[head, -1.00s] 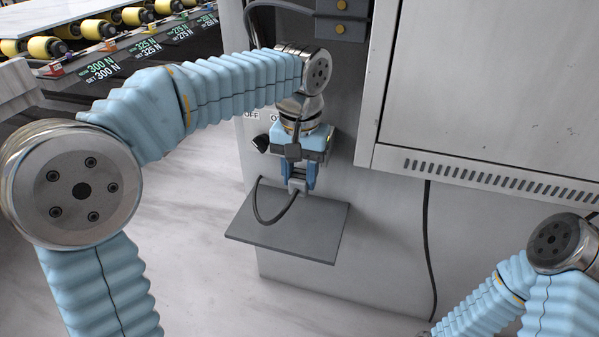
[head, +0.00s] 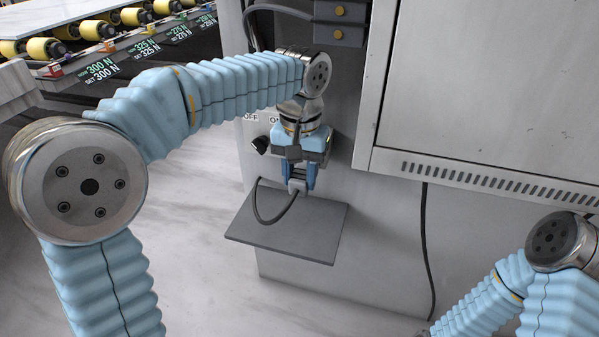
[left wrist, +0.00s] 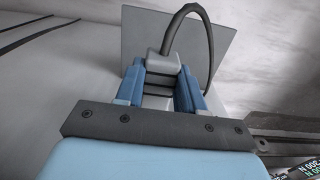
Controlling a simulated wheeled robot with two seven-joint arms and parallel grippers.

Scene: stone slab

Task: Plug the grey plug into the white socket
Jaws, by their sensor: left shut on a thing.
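The grey plug (head: 298,185) is between the fingers of my left gripper (head: 299,182), just above the dark shelf (head: 275,238). In the left wrist view the plug (left wrist: 163,62) sits between the blue fingertips of the left gripper (left wrist: 162,80), with its cable (left wrist: 208,35) looping away from its end. The left gripper is shut on the plug and points down. I cannot tell whether the plug touches the shelf. I cannot make out the white socket in either view. My right arm shows at the lower right, but its gripper is out of view.
The grey cabinet wall (head: 375,235) stands behind the shelf, with a vented door box (head: 480,90) at the right. A black knob (head: 261,145) is left of the gripper. A dark cable (head: 426,250) hangs down the wall. A roller conveyor (head: 100,45) is at the upper left.

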